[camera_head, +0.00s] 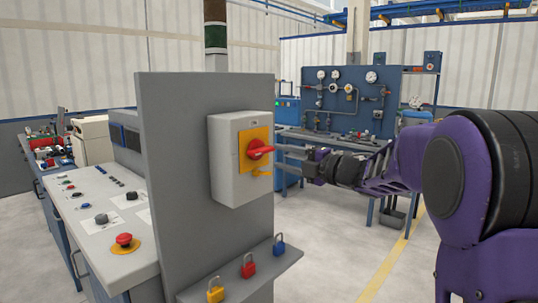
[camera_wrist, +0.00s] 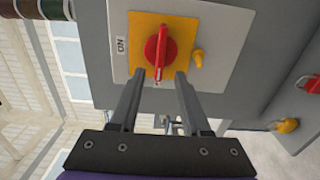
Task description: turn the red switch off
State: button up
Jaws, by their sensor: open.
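The red switch (camera_head: 259,149) is a rotary knob on a yellow plate (camera_head: 245,162), on the front of a light grey box (camera_head: 222,190). The box is fixed to a tall grey panel (camera_head: 165,200). My gripper (camera_head: 290,162) points at the switch from the right in the head view. In the wrist view the red knob (camera_wrist: 158,50) stands just beyond and between the tips of my two open fingers (camera_wrist: 159,76). The fingers look empty, and I cannot tell whether they touch the knob. The label "ON" (camera_wrist: 121,45) shows beside the plate.
A small yellow tab (camera_head: 262,173) sticks out below the knob. A ledge (camera_head: 240,275) under the box carries yellow, red and blue padlocks. A console (camera_head: 95,215) with a red button (camera_head: 124,239) stands left. A blue gauge bench (camera_head: 345,105) is behind. Floor at right is clear.

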jog(key=v, duration=1.1)
